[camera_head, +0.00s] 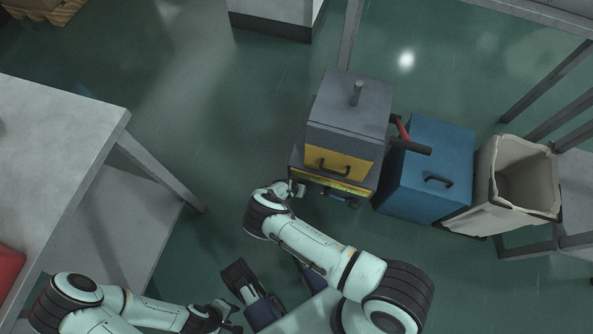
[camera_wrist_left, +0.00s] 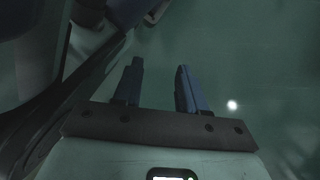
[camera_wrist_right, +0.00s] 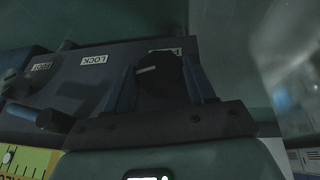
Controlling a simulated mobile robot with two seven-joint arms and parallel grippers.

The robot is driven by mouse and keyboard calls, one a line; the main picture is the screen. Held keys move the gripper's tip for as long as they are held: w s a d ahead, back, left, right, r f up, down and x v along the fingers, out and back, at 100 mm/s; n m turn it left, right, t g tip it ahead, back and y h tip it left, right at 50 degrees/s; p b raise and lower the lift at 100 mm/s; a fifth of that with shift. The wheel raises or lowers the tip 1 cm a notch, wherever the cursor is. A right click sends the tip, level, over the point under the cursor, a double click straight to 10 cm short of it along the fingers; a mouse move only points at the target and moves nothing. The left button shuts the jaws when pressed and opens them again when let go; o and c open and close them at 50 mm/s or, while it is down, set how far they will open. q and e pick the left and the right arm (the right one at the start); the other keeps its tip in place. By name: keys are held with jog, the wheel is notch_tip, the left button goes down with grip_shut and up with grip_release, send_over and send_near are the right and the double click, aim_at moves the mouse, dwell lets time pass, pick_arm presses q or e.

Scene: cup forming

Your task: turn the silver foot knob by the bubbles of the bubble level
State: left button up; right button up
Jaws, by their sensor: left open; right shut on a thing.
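My right gripper (camera_head: 296,188) is at the left front corner of the grey and yellow machine (camera_head: 348,120). In the right wrist view its fingers are closed around a dark round knob (camera_wrist_right: 160,75) with a white line, partly hiding a label. A grey knob (camera_wrist_right: 12,84) shows at the left edge by a label that seems to read FOOT, apart from the gripper; its full shape is cut off. The yellow strip (camera_wrist_right: 22,160) with a pale round spot lies below it; I cannot make out bubbles. My left gripper (camera_head: 228,312) is open and empty, low over the floor; its fingers (camera_wrist_left: 158,85) are apart.
A dark lever (camera_wrist_right: 45,116) and a LOCK label (camera_wrist_right: 94,60) lie left of the gripped knob. A blue bin (camera_head: 430,165) and a beige bin (camera_head: 515,185) stand right of the machine. A grey table (camera_head: 55,150) is at left; floor between is clear.

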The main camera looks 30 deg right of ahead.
jog(key=shift+s, duration=0.15)
jog(key=o, duration=1)
jog(key=shift+o, duration=0.2)
jog(key=shift+r, duration=0.1)
jog(key=shift+a+r, duration=0.15)
jog(key=shift+r, duration=0.3)
pick_arm(q)
jog(key=w+d+r+t+p, duration=0.1)
jog(key=w+r+t+p, duration=0.2)
jog(key=w, duration=0.6)
notch_tip(320, 180, up, 3)
jog(key=shift+f+m+p, duration=0.1)
jog(key=shift+m+p, duration=0.2)
jog(key=shift+p, duration=0.55)
pick_arm(e)
jog(key=v, duration=1.2)
jog(key=shift+r, duration=0.15)
